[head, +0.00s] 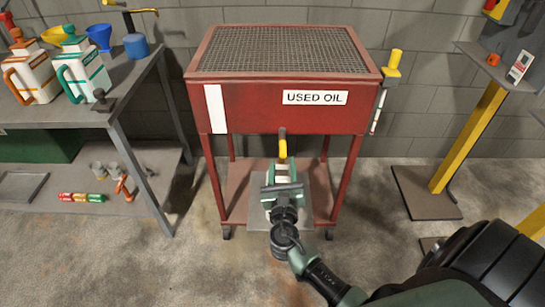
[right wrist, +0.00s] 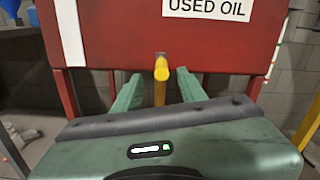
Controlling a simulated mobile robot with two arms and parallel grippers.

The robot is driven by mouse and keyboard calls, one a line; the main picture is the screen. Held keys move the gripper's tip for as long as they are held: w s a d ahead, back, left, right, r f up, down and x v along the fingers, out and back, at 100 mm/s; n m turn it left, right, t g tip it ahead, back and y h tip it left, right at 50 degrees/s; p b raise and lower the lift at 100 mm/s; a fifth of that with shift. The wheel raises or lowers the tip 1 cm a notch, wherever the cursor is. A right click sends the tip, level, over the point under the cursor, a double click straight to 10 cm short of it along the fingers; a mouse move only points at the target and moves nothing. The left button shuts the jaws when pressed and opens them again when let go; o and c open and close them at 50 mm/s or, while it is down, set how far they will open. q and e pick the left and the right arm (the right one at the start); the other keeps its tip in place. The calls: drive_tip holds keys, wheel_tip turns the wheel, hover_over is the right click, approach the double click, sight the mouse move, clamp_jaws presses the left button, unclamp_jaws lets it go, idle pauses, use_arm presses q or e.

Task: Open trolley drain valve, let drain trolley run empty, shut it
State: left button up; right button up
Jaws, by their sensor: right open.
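The drain trolley (head: 270,115) is a red box on legs with a grate on top and a "USED OIL" label. A yellow lever (head: 282,147), which looks like the drain valve handle, hangs down under its front edge. My right gripper (head: 283,166) is open just in front of and below the trolley's front. In the right wrist view the yellow lever (right wrist: 161,80) stands between the two green fingers of my right gripper (right wrist: 159,77), with a gap on each side. The lever's lower end is hidden behind the gripper body. My left gripper is out of view.
A yellow knob (head: 393,65) and a white strip are at the trolley's right side. A grey bench (head: 85,108) with jugs and funnels stands left. A yellow post (head: 470,135) on a brown base stands right. A lower red shelf lies under the trolley.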

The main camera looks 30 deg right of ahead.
sight(283, 151)
drive_tip(key=x, duration=0.5)
drive_tip(key=shift+w+d+f, duration=0.15)
drive_tip(key=shift+w+d, duration=0.5)
drive_tip(key=shift+w, duration=0.25)
clamp_jaws()
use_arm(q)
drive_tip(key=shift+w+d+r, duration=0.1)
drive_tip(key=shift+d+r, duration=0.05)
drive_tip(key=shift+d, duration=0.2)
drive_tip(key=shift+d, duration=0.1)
use_arm(e)
drive_tip(key=shift+f, duration=0.1)
